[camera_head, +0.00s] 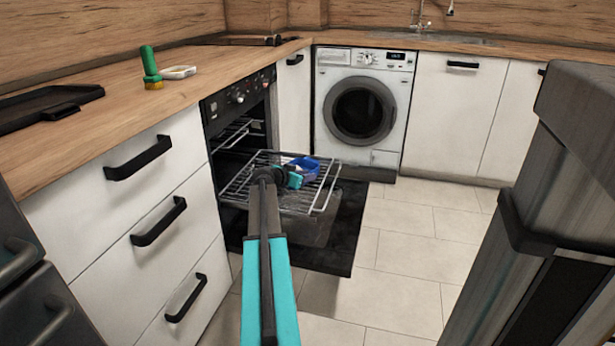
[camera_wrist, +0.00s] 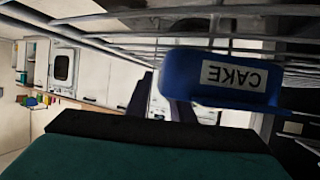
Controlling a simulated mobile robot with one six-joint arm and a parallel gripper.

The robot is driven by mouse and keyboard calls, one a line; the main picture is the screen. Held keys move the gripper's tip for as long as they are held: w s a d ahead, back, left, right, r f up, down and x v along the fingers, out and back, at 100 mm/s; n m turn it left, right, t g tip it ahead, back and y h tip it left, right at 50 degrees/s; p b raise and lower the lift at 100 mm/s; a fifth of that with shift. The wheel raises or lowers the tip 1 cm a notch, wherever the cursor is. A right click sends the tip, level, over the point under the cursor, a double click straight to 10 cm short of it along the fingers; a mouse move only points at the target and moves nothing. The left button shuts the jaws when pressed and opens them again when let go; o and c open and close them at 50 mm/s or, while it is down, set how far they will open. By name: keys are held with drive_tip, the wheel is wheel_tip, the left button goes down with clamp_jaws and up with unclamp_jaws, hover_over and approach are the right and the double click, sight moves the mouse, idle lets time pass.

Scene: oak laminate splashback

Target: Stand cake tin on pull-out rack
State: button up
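The blue cake tin (camera_head: 304,166) is at the pulled-out wire rack (camera_head: 240,190) of the open oven, over its right part. In the upside-down wrist view, the tin (camera_wrist: 222,78) carries a white CAKE label and appears upright in the room, on the upper side of the rack bars (camera_wrist: 110,14). Whether its base touches the bars is unclear. My gripper (camera_head: 294,180) is right at the tin's near side, over the rack. Its fingertips are too small and hidden to show whether they grip the tin.
The oven door (camera_head: 335,235) hangs open below the rack. A washing machine (camera_head: 362,108) stands behind. The left worktop holds a green-topped bottle (camera_head: 150,68), a white dish (camera_head: 179,72) and a black tray (camera_head: 45,106). A tall grey bin-like unit (camera_head: 560,200) stands at right. Tiled floor between is clear.

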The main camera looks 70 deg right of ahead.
drive_tip(key=p+v, duration=0.2)
drive_tip(key=v, duration=0.9)
drive_tip(key=shift+a+p, duration=0.15)
drive_tip(key=shift+p, duration=0.2)
drive_tip(key=shift+s, duration=0.1)
